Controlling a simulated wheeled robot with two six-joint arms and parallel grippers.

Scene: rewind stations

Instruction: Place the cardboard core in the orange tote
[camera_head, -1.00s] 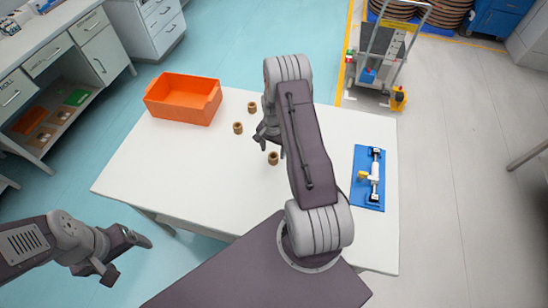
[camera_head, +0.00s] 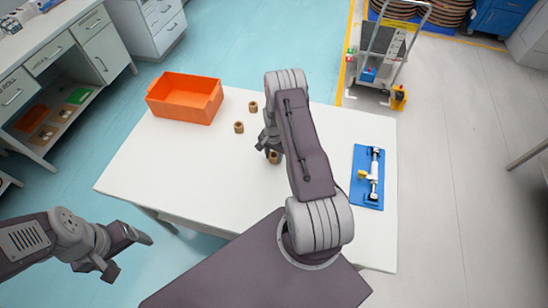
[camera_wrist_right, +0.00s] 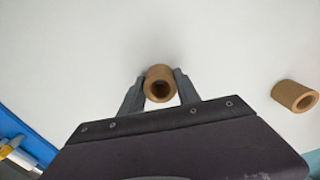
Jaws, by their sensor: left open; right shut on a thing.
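Several brown cardboard cores are on the white table. One core (camera_head: 274,157) is between the fingers of my right gripper (camera_head: 269,148), which is shut on it. In the right wrist view this core (camera_wrist_right: 159,83) sits between the two grey fingertips (camera_wrist_right: 159,88), its open end facing the camera. Two other cores (camera_head: 239,127) (camera_head: 253,107) stand farther back on the table; one core also shows at the right of the wrist view (camera_wrist_right: 295,96). The orange tote (camera_head: 186,118) is at the table's back left corner and looks empty. My left gripper (camera_head: 128,253) is open and empty, off the table's left front.
The white table (camera_head: 190,175) has clear room at its left and middle. A blue mat (camera_head: 360,188) with a white roller-like part and a yellow piece (camera_head: 362,174) lies at the right. A cart (camera_head: 378,65) stands behind the table.

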